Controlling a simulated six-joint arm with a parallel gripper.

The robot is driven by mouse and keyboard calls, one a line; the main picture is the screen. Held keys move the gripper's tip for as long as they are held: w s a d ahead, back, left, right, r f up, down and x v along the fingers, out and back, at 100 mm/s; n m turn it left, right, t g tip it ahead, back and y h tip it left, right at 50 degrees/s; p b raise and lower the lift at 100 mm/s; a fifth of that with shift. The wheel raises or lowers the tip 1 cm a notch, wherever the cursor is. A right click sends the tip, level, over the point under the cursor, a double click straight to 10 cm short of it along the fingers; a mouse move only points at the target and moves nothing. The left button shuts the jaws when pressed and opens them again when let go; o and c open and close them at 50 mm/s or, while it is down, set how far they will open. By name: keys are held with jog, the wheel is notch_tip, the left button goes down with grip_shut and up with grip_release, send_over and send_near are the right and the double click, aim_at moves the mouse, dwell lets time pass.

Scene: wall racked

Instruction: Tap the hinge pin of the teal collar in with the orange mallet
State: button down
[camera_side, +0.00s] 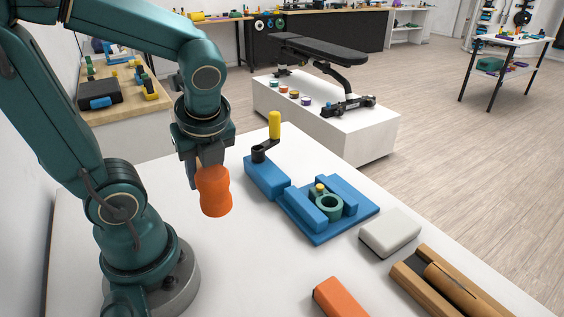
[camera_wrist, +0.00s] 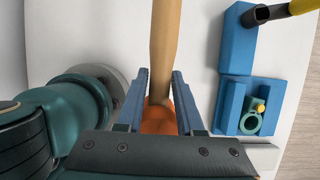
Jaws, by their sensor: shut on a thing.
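The orange mallet (camera_side: 214,192) is in my gripper (camera_side: 206,166), its head hanging above the white table. In the wrist view my gripper (camera_wrist: 160,100) has a finger on each side of the orange part (camera_wrist: 158,120), and a tan handle (camera_wrist: 165,45) runs up the picture from it. The teal collar (camera_side: 331,208) sits between the blue jaws of a blue fixture (camera_side: 313,238), to the right of my gripper and apart from it. Its yellow-topped hinge pin (camera_side: 320,187) stands above the collar. Collar (camera_wrist: 249,125) and pin (camera_wrist: 260,107) also show in the wrist view.
A blue block with a black crank and upright yellow handle (camera_side: 275,125) adjoins the fixture. A pale grey block (camera_side: 390,234), an orange block (camera_side: 340,299) and a wooden cradle (camera_side: 418,287) lie toward the front right. The table between mallet and fixture is clear.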

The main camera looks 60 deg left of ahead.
jog(key=shift+w+r+m, duration=0.15)
jog(key=shift+r+m, duration=0.05)
jog(key=shift+m, duration=0.2)
jog(key=w+r+m+t, duration=0.2)
jog(key=w+r+m, duration=0.35)
jog(key=w, duration=0.85)
jog(key=w+f+h, duration=0.1)
jog(key=w, duration=0.8)
jog(key=shift+w+d+f, duration=0.25)
jog(key=shift+w+f, duration=0.1)
jog(key=shift+f, duration=0.1)
jog(key=shift+f, duration=2.6)
